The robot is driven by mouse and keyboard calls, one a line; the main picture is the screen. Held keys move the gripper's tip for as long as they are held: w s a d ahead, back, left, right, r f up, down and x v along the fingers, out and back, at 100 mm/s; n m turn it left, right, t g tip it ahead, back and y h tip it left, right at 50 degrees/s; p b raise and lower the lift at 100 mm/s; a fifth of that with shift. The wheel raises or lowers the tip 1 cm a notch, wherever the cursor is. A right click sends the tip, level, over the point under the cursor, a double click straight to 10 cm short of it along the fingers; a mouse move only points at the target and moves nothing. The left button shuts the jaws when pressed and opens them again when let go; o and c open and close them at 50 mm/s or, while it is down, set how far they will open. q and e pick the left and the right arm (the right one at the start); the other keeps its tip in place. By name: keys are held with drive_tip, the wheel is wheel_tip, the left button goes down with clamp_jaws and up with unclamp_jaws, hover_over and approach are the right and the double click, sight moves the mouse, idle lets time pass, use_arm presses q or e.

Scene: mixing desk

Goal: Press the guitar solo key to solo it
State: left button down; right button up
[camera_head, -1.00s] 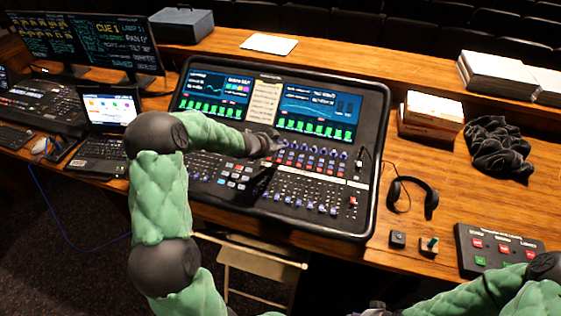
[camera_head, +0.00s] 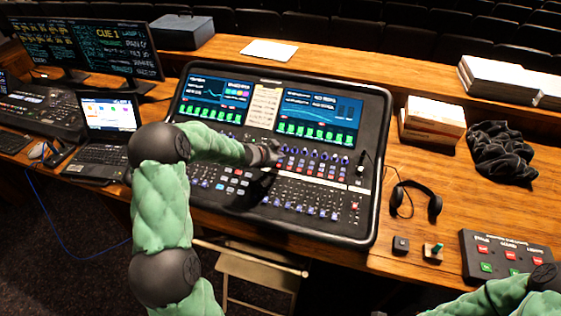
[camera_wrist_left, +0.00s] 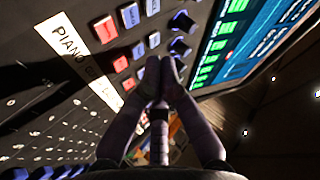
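The mixing console (camera_head: 374,120) stands on the desk, its rows of keys below two screens. My left gripper (camera_head: 272,153) is over the console's middle, just below the screens. In the left wrist view my left gripper (camera_wrist_left: 158,66) has its fingertips together, with nothing seen between them. They point at the key rows, close to red keys (camera_wrist_left: 120,63) and blue keys (camera_wrist_left: 138,50); contact cannot be told. A white label strip (camera_wrist_left: 72,45) reads "PIANO"; the lettering after it is blurred, so the guitar solo key cannot be singled out. My right gripper is out of view.
Black headphones (camera_head: 434,203) and a red-and-green button box (camera_head: 520,240) lie right of the console. A laptop (camera_head: 104,120) is to its left. White boxes (camera_head: 432,118) and black cloth (camera_head: 500,150) are further right.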

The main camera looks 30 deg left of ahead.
use_arm(q)
drive_tip(key=shift+f, duration=0.2)
idle(0.6)
drive_tip(key=shift+f, duration=0.25)
drive_tip(key=shift+w+f+b, duration=0.1)
drive_tip(key=shift+f+b, duration=0.15)
drive_tip(key=shift+b, duration=0.15)
idle(0.5)
drive_tip(key=shift+r, duration=0.1)
drive_tip(key=shift+r+p, duration=0.6)
drive_tip(key=shift+p, duration=0.15)
drive_tip(key=r+p, duration=0.5)
drive_tip(key=shift+s, duration=0.35)
idle(0.8)
